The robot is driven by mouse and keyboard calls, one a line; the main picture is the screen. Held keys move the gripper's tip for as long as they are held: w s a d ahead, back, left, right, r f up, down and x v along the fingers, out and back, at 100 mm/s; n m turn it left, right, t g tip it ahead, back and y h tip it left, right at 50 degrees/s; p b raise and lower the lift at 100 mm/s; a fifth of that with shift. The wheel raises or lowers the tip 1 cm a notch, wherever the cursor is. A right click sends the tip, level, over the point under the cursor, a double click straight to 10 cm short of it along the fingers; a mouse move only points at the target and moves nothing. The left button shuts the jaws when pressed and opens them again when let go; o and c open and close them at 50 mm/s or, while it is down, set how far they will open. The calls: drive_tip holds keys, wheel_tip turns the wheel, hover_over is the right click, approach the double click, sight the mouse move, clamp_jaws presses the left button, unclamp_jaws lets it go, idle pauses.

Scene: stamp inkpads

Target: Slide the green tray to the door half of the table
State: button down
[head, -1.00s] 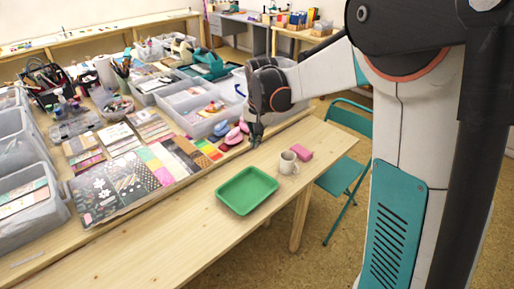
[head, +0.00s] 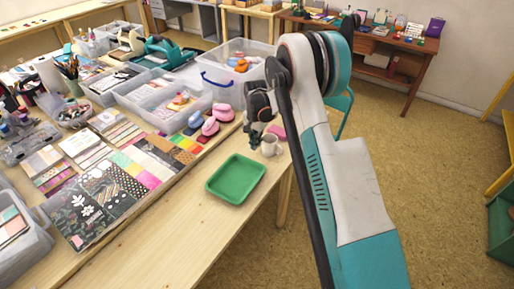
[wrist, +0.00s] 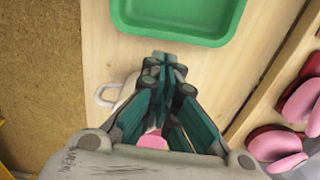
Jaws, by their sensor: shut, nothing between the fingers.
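The green tray (head: 235,180) lies empty on the bare wooden table near its front edge. In the wrist view its near part fills the top of the picture (wrist: 178,28). My gripper (head: 254,144) is shut and empty, pointing down behind the tray, just left of the white mug (head: 269,146). In the wrist view the closed fingertips (wrist: 165,60) appear just short of the tray's near rim; I cannot tell whether they touch it. The mug, its handle showing left of the fingers (wrist: 104,92), is mostly hidden there.
A pink block (head: 277,131) sits behind the mug, close to my gripper; it shows partly between my fingers (wrist: 152,142). Pink craft punches (head: 211,126), paper sheets (head: 120,185) and clear bins (head: 165,100) lie left. Bare tabletop extends left and front of the tray.

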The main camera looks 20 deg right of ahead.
wheel_tip(320, 180, down, 9)
drive_tip(key=shift+r+b, duration=0.15)
drive_tip(key=shift+b, duration=1)
drive_tip(key=shift+a, duration=0.1)
